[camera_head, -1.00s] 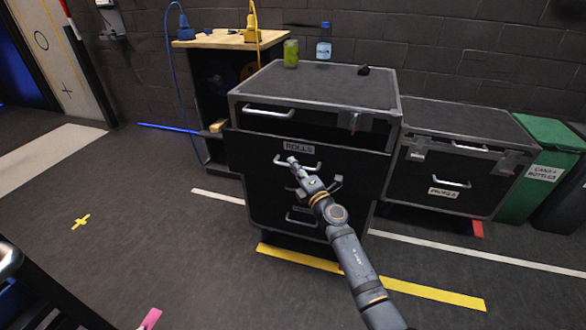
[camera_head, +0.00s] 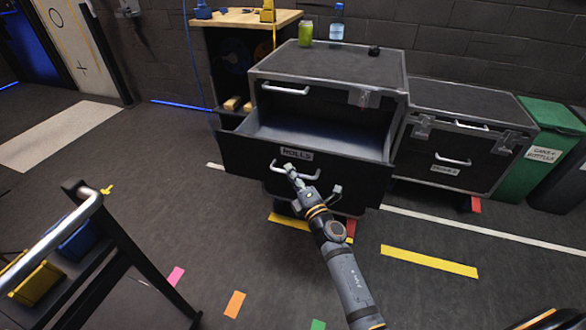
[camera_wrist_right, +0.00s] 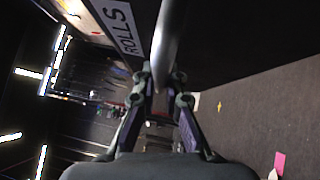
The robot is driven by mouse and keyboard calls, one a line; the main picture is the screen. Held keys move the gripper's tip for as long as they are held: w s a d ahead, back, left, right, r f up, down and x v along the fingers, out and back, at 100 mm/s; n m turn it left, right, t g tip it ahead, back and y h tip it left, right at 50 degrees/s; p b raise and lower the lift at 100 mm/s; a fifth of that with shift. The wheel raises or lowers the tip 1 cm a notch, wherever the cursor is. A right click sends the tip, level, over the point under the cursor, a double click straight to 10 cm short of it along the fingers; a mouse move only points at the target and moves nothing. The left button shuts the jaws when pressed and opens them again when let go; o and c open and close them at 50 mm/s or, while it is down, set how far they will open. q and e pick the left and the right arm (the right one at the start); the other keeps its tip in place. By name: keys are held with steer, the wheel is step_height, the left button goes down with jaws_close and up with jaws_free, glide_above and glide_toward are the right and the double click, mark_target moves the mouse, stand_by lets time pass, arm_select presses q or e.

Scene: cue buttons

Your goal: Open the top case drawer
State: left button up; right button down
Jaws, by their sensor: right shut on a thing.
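The black case (camera_head: 340,62) stands by the back wall. Its top drawer (camera_head: 345,164), labelled ROLLS, is pulled well out, and the inside that shows looks empty. The drawer's silver handle (camera_head: 284,171) is on the front, below the label. My right gripper (camera_head: 293,172) is at this handle and shut on it. In the right wrist view the handle (camera_wrist_right: 168,40) runs between the fingers, beside the ROLLS label. A lower part of the case is hidden behind the drawer and my right arm. My left gripper is not identifiable in view.
A green can (camera_head: 306,34), a bottle (camera_head: 337,22) and a small dark object (camera_head: 374,51) stand on the case. A second case (camera_head: 460,140) and a green bin (camera_head: 535,150) are to the right. A railed cart (camera_head: 60,240) stands at front left.

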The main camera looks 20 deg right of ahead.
steer(key=shift+s, duration=0.1)
stand_by(0.3)
steer(key=c, duration=1.4)
jaws_free()
steer(key=shift+s, duration=0.1)
steer(key=v, duration=1.1)
steer(key=shift+s, duration=0.4)
steer(key=shift+f, duration=0.15)
